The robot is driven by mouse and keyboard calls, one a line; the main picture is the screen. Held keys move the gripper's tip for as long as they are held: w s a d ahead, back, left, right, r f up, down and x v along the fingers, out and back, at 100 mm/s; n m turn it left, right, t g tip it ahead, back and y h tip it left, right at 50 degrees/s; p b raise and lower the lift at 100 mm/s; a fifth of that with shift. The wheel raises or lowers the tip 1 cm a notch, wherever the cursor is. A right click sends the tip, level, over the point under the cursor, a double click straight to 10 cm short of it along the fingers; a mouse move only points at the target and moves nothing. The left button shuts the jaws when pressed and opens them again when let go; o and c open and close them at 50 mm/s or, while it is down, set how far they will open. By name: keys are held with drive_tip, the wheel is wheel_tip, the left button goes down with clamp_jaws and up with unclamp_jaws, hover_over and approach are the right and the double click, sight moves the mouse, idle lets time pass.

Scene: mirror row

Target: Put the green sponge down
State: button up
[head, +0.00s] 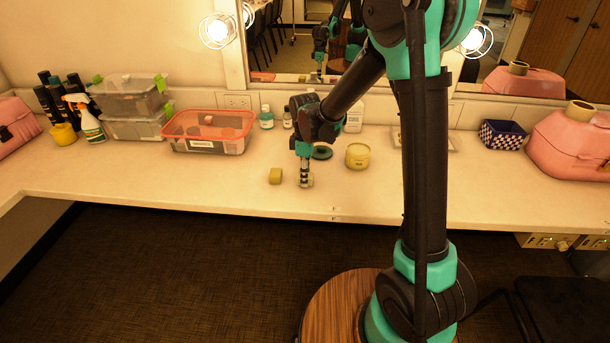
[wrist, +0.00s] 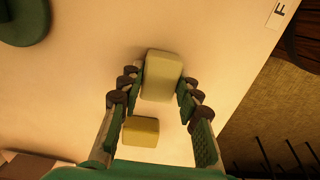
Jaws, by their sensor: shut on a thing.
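My gripper (head: 305,180) points straight down over the white counter, left of my arm's column in the head view. It is shut on the green sponge (wrist: 162,76), a pale green block between the fingertips in the wrist view. In the head view the sponge (head: 309,182) is mostly hidden by the fingers. It is low, at or just above the counter; I cannot tell whether it touches. A yellow block (head: 275,176) lies on the counter just left of my gripper. It also shows in the wrist view (wrist: 141,131), apart from the green sponge.
A dark green round item (head: 321,153) and a yellow tub (head: 358,156) stand behind my gripper. A red-rimmed clear bin (head: 207,132) is at the back left. The counter (head: 150,180) is clear along its front left, and its front edge is close.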

drive_tip(key=o, duration=1.2)
wheel_tip(320, 180, up, 12)
drive_tip(key=shift+r, duration=0.1)
drive_tip(key=s+d+f+m+t, duration=0.1)
drive_tip(key=s+d+f+m, duration=0.2)
drive_tip(key=s+d+m, duration=0.3)
drive_tip(key=s+d+f+m+t, duration=0.1)
drive_tip(key=s+d+f+m, duration=0.3)
drive_tip(key=s+d, duration=0.3)
drive_tip(key=s+d+f+m+t, duration=0.2)
drive_tip(key=s+d+m, duration=0.4)
drive_tip(key=d, duration=0.4)
drive_tip(key=shift+s+d+f+m, duration=0.15)
drive_tip(key=shift+d+f+m, duration=0.2)
drive_tip(key=shift+f+m, duration=0.4)
drive_tip(key=shift+r, duration=0.1)
